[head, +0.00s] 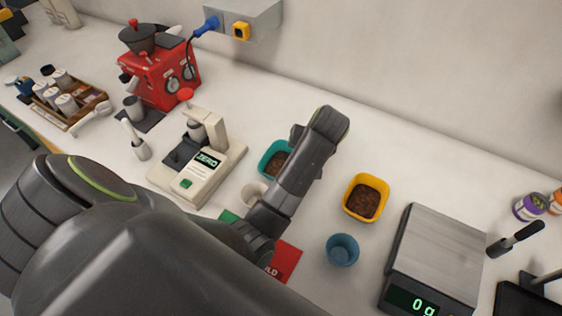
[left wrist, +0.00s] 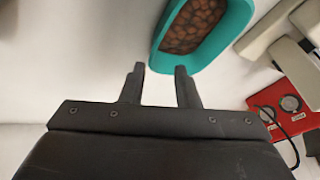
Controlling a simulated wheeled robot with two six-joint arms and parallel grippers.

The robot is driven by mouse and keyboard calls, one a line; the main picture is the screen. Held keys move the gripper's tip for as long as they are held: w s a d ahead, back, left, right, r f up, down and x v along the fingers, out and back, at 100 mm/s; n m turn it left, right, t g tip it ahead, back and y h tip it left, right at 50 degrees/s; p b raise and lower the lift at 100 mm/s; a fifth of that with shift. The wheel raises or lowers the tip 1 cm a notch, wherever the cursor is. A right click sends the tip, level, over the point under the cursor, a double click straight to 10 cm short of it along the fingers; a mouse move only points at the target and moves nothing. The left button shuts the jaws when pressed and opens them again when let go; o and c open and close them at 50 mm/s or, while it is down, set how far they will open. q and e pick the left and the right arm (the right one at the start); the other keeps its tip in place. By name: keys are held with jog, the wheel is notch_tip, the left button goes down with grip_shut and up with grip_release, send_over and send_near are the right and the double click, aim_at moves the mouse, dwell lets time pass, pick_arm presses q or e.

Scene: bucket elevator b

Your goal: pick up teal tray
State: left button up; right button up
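The teal tray (head: 266,161) stands on the white counter, right of the cream scale-like device, and holds brown beans. My left arm crosses the head view and partly hides it. In the left wrist view the teal tray (left wrist: 222,44) is at the top, just beyond my left gripper (left wrist: 160,68). The gripper is open, its two fingers apart with nothing between them. The right fingertip is close to the tray's near rim; I cannot tell whether it touches. My right gripper is not in view.
A yellow tray (head: 366,198) of brown contents and a blue cup (head: 342,250) stand right of my arm. A scale (head: 437,262) reading 0 g is further right. A cream device (head: 198,160) and a red coffee machine (head: 163,72) stand left. The wall rises behind.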

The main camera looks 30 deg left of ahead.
aim_at(281, 164)
pick_arm(q)
jog(key=shift+w+a+f, duration=0.1)
jog(key=shift+a+f, duration=0.1)
jog(key=shift+f, duration=0.4)
jog(key=x, duration=0.1)
jog(key=p+x, duration=0.1)
jog(key=x, duration=0.1)
jog(key=shift+d+f, duration=0.1)
jog(key=shift+f, duration=0.3)
jog(key=shift+p+x, duration=0.3)
jog(key=shift+x, duration=0.5)
grip_shut()
